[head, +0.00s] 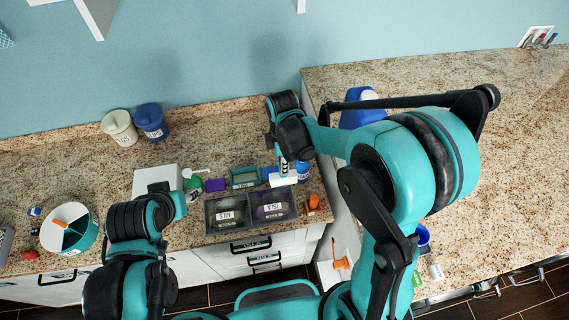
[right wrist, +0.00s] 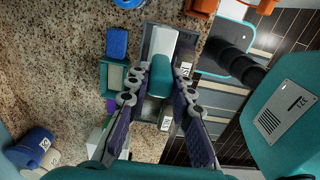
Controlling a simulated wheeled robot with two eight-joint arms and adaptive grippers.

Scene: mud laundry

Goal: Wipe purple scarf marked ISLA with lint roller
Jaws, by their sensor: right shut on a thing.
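The purple scarf (head: 262,212) lies folded in the right compartment of a dark two-part tray (head: 237,228), with a white name label on top. My right gripper (head: 283,160) is shut on the teal handle (right wrist: 160,80) of the lint roller, whose white head (right wrist: 164,40) sticks out past the fingers. In the head view the white roller head (head: 284,181) shows at the back edge of the scarf's compartment; I cannot tell if it touches. In the right wrist view the roller and fingers hide most of the scarf. My left gripper is not visible; only its arm shows.
A dark labelled item (head: 228,213) fills the tray's left compartment. A white box (head: 157,179) is to the left; labelled jars (head: 150,120) stand by the wall.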

